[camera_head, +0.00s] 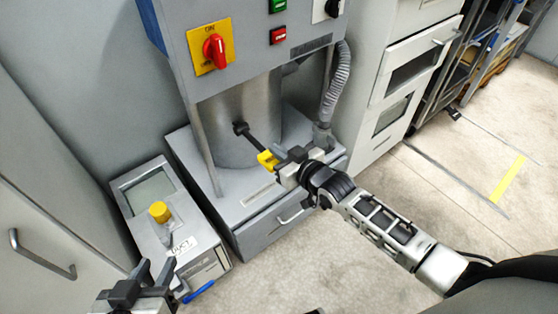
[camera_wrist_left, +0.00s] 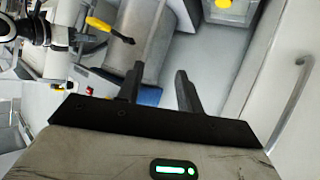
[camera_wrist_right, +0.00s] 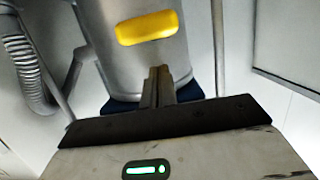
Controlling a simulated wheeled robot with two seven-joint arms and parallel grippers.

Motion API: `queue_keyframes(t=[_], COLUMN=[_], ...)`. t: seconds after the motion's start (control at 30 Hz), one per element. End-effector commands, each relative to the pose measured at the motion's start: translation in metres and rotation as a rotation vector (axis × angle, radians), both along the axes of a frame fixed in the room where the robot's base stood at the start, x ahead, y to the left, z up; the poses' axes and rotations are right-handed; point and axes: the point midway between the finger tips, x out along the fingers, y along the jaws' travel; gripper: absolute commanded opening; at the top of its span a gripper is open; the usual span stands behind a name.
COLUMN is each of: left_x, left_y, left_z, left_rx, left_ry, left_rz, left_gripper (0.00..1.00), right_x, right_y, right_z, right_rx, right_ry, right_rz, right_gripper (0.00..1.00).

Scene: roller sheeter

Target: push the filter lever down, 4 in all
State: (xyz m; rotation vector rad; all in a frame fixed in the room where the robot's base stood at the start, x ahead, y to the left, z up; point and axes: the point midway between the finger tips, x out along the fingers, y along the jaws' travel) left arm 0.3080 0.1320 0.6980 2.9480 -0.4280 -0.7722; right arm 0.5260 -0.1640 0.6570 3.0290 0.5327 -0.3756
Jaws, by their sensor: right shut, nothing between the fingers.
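The filter lever (camera_head: 267,159) is a black rod with a yellow grip on a silver cylinder. In the head view it slopes down and right from its pivot. Its yellow grip also shows in the left wrist view (camera_wrist_left: 98,24) and the right wrist view (camera_wrist_right: 147,27). My right gripper (camera_head: 284,153) is shut and empty, right beside the grip in the head view. In the right wrist view its closed fingers (camera_wrist_right: 160,84) lie below the grip; contact cannot be told. My left gripper (camera_head: 147,276) is open and empty at lower left, away from the lever; its spread fingers show in the left wrist view (camera_wrist_left: 158,84).
The grey machine (camera_head: 256,76) bears a red ON/OFF switch (camera_head: 214,49) and buttons above the cylinder. A grey hose (camera_head: 336,83) runs at its right. A small box with a yellow knob (camera_head: 160,211) stands near my left gripper. Free floor (camera_head: 340,270) lies in front.

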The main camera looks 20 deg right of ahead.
Motion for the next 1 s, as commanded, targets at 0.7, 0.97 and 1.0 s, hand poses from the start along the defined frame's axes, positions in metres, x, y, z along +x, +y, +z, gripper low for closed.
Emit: queue_keyframes(t=[0.7,0.97,1.0], left_x=[-0.006,0.006,0.007], left_y=[-0.002,-0.019,-0.021], left_z=[-0.014,-0.085,-0.092], left_rx=[0.001,-0.012,-0.018], left_ry=[0.007,0.089,0.090], left_rz=[-0.009,-0.067,-0.075], left_gripper=[0.36,0.36,0.36], right_x=[-0.001,-0.001,0.000], right_y=[0.000,0.004,0.007], right_z=[-0.031,-0.065,-0.069], right_rx=[0.005,0.046,0.054], right_ry=[-0.012,-0.122,-0.139], right_rz=[0.000,0.008,0.014], right_gripper=[0.00,0.00,0.00])
